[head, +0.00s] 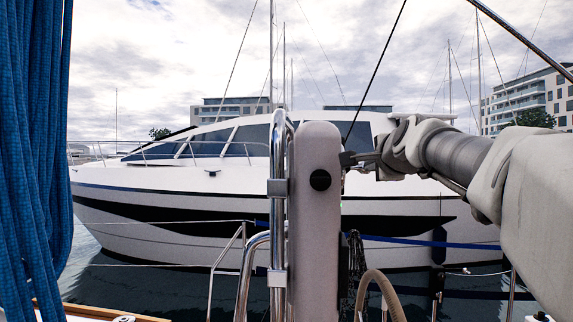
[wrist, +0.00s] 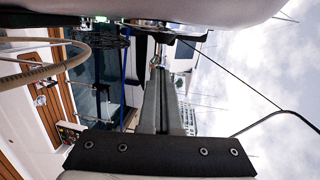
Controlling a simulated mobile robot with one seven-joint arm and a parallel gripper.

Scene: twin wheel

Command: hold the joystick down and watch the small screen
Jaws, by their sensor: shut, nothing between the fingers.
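I cannot make out a joystick or a small screen for certain in either view. A small dark panel with light marks (wrist: 70,132) shows at the lower left of the wrist view, too small to read.
A steering wheel rim (head: 381,292) shows low in the head view and in the wrist view (wrist: 75,62). A pale upright column (head: 318,235) and chrome rails (head: 278,190) stand mid-view. Blue ropes (head: 32,150) hang left.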

